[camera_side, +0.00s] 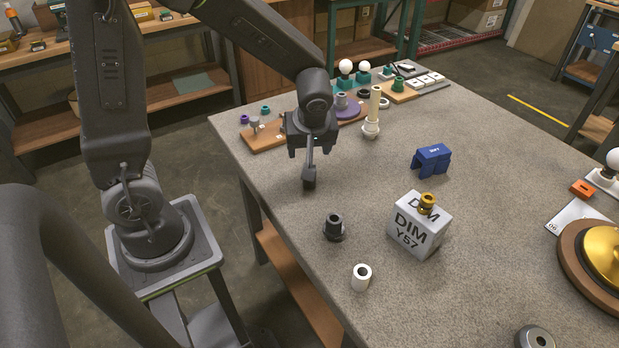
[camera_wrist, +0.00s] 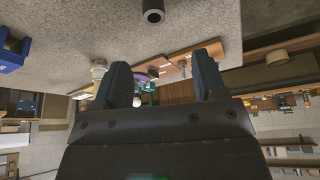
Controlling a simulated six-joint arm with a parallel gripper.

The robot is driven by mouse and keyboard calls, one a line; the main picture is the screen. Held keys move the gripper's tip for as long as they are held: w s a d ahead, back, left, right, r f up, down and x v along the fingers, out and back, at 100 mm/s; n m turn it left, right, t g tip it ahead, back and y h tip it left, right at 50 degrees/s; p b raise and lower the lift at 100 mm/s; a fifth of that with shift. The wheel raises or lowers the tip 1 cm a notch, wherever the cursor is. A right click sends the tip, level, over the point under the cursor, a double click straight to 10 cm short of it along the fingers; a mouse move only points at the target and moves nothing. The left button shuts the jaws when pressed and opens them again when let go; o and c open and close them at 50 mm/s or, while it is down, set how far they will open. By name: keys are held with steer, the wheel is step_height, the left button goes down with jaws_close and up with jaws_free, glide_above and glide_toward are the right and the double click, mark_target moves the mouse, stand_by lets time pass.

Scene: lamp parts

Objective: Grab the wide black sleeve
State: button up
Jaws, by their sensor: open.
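A black sleeve (camera_side: 334,228) with a flared lower end stands upright on the grey table, nearer the side camera than my gripper. Another dark, broad ring-shaped part (camera_side: 536,338) is cut off by the bottom right edge; which one the task calls wide is not certain. In the wrist view a dark sleeve (camera_wrist: 153,12) shows its open bore at the top edge. My gripper (camera_side: 309,182) hangs over the table's left part, beyond the standing sleeve and apart from it. Its two fingers (camera_wrist: 162,72) are spread with nothing held between them.
A white DIM block (camera_side: 410,238) with a brass fitting (camera_side: 428,203) stands right of the sleeve. A white ring (camera_side: 361,277) lies in front. A blue block (camera_side: 432,160) and an ivory tube (camera_side: 374,105) stand farther back. Wooden boards with parts line the far edge.

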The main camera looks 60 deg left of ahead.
steer(key=x, duration=0.8)
steer(key=shift+d, duration=0.1)
steer(key=shift+w+d+x, duration=0.15)
steer(key=shift+x, duration=1.25)
steer(key=shift+w+d+x, duration=0.1)
steer(key=shift+d+x, duration=0.05)
steer(key=shift+x, duration=1.25)
steer(key=shift+c, duration=0.2)
steer(key=c, duration=1)
steer(key=shift+o, duration=0.2)
